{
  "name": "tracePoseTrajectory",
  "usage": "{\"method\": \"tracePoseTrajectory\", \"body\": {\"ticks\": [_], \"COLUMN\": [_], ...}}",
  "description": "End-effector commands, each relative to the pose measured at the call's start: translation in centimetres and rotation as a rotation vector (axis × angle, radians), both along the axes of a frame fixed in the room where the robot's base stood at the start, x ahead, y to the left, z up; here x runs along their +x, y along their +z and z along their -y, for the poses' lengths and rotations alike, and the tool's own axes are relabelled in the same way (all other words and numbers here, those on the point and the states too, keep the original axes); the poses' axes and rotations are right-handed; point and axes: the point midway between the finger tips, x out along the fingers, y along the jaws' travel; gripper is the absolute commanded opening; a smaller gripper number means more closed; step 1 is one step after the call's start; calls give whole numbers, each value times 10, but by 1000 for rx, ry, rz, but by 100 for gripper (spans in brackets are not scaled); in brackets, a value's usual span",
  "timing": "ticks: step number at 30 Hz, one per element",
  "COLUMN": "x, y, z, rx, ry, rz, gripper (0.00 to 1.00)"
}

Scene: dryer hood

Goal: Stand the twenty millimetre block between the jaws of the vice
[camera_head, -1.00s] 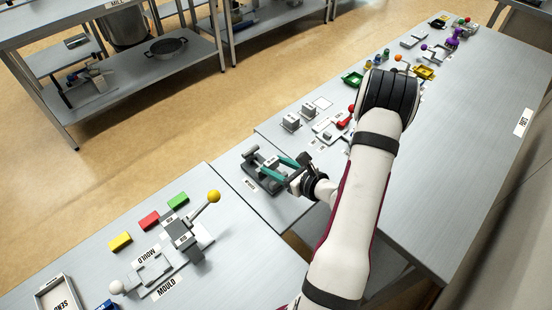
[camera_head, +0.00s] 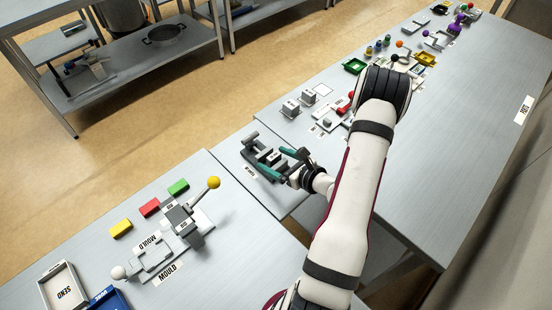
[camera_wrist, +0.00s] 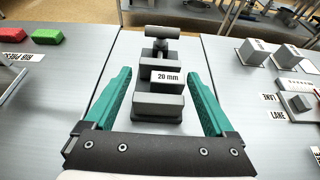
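The twenty millimetre block (camera_wrist: 168,77), with a white "20 mm" label facing up, sits between the rear and front jaws of the grey vice (camera_wrist: 158,107) in the wrist view. How deep it sits and whether it touches the jaws, I cannot tell. In the head view the block (camera_head: 273,156) shows as a pale label within the vice (camera_head: 250,138). My gripper (camera_wrist: 160,74) is open, its two teal fingers spread on either side of the vice and clear of the block. In the head view my gripper (camera_head: 266,157) straddles the vice from the right.
Left are green (camera_head: 178,187), red and yellow blocks, and a press with a yellow-knobbed lever (camera_head: 213,183). Two grey labelled blocks (camera_head: 309,96) stand behind right. Bare bench (camera_head: 462,110) lies right of my arm; a gap separates the benches in front.

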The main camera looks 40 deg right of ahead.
Motion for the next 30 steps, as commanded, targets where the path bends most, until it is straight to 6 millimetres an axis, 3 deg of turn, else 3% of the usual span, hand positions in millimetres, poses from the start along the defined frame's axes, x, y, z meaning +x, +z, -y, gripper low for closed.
{"method": "tracePoseTrajectory", "body": {"ticks": [8,14,21,25,30], "x": [-8,-50,-115,-137,-146], "y": [3,21,48,57,60], "z": [1,2,2,1,0], "rx": [1,-1,-3,-2,1], "ry": [-4,-8,-7,-5,-1], "rz": [-1,0,0,1,0], "gripper": [89,89,89,89,89]}}
